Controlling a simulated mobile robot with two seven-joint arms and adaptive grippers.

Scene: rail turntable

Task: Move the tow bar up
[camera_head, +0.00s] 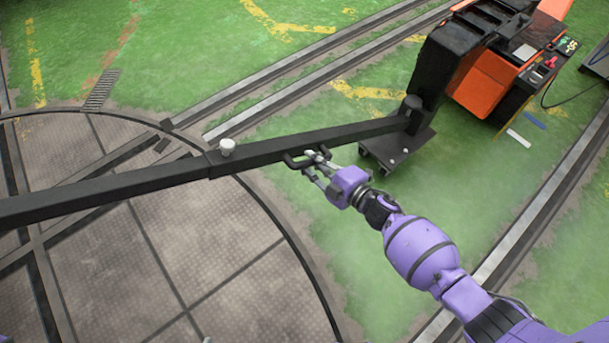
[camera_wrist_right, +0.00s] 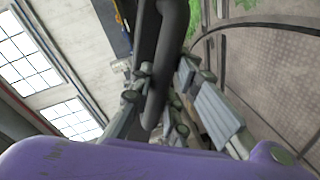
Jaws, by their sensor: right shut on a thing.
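The tow bar (camera_head: 274,149) is a long dark beam. In the head view it runs from the left edge to a dark upright on the orange and black machine (camera_head: 482,82). A white knob (camera_head: 227,147) stands on top of it. A dark handle loop (camera_head: 296,161) sticks out of its near side. My right gripper (camera_head: 314,164) is shut on this handle. In the right wrist view the handle (camera_wrist_right: 157,100) passes between the fingers of my right gripper (camera_wrist_right: 155,103). My left gripper is not in view.
The round turntable plate (camera_head: 195,243) lies under the bar at the left. Rails (camera_head: 262,92) cross the green floor behind the bar and more run at the lower right. A small dark wheeled base (camera_head: 398,150) stands under the machine's end of the bar.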

